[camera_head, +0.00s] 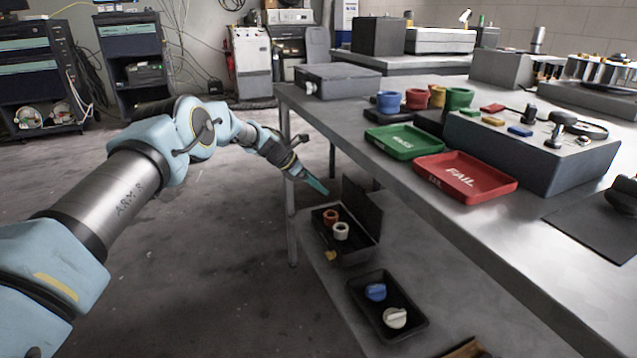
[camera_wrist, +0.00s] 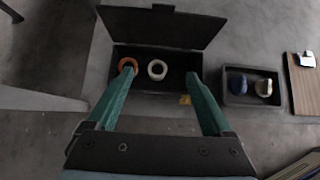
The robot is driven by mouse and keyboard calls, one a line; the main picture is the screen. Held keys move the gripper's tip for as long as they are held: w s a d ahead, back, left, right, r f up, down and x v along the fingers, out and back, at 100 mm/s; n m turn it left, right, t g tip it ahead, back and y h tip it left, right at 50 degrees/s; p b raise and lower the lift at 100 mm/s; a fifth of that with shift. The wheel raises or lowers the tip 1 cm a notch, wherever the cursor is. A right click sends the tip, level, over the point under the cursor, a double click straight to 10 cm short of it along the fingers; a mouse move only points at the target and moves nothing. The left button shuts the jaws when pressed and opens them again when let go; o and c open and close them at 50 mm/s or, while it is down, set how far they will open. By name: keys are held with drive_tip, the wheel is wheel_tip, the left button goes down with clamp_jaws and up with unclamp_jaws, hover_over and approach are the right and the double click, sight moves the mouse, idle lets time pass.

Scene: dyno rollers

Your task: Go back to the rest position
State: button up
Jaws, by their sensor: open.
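My gripper (camera_head: 316,186) is at the end of my outstretched arm, low beside the table's left end. In the wrist view my gripper (camera_wrist: 160,82) shows two green fingers spread wide apart with nothing between them. Beyond the fingers is an open black box (camera_wrist: 165,52) with its lid up. It holds an orange ring (camera_wrist: 128,64) and a white ring (camera_wrist: 157,69). The left fingertip overlaps the orange ring's lower edge in the picture; I cannot tell whether they touch. In the head view the box (camera_head: 362,254) stands on the lower shelf, just below and right of my gripper.
A black tray (camera_head: 360,283) with a blue knob (camera_head: 376,292) and a white knob (camera_head: 394,318) lies on the lower shelf. The table (camera_head: 420,205) above carries a green tray (camera_head: 402,142), a red tray (camera_head: 465,178) and several coloured cups. Open floor (camera_head: 200,270) lies left of the table.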

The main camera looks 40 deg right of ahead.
idle(0.3)
drive_tip(key=w+a+r+m+t+y, duration=0.1)
drive_tip(key=w+a+r+m, duration=0.2)
drive_tip(key=a, duration=0.4)
drive_tip(key=w+a+r+m+t+y, duration=0.1)
drive_tip(key=w+a+r, duration=0.2)
drive_tip(key=w+a, duration=0.4)
drive_tip(key=a+r+m+t+y, duration=0.1)
drive_tip(key=a+r+m, duration=0.15)
drive_tip(key=a, duration=0.95)
drive_tip(key=a+r+m+t+y, duration=0.1)
drive_tip(key=a+r+m, duration=0.15)
drive_tip(key=a, duration=0.95)
drive_tip(key=s+a+r+m+y, duration=0.1)
drive_tip(key=s+a+r, duration=0.1)
drive_tip(key=a, duration=0.6)
drive_tip(key=s+a+r+m+y, duration=0.1)
drive_tip(key=s+a+r, duration=0.15)
drive_tip(key=a, duration=0.55)
drive_tip(key=s+a+m+y+p, duration=0.15)
drive_tip(key=s+a+m, duration=0.25)
drive_tip(key=s+a, duration=1.05)
wheel_tip(320, 180, up, 22)
drive_tip(key=p, duration=2)
drive_tip(key=shift+w+a+f+t+p, duration=0.2)
drive_tip(key=shift+w+t+p, duration=0.1)
drive_tip(key=shift+w+t, duration=0.1)
drive_tip(key=shift+y, duration=0.25)
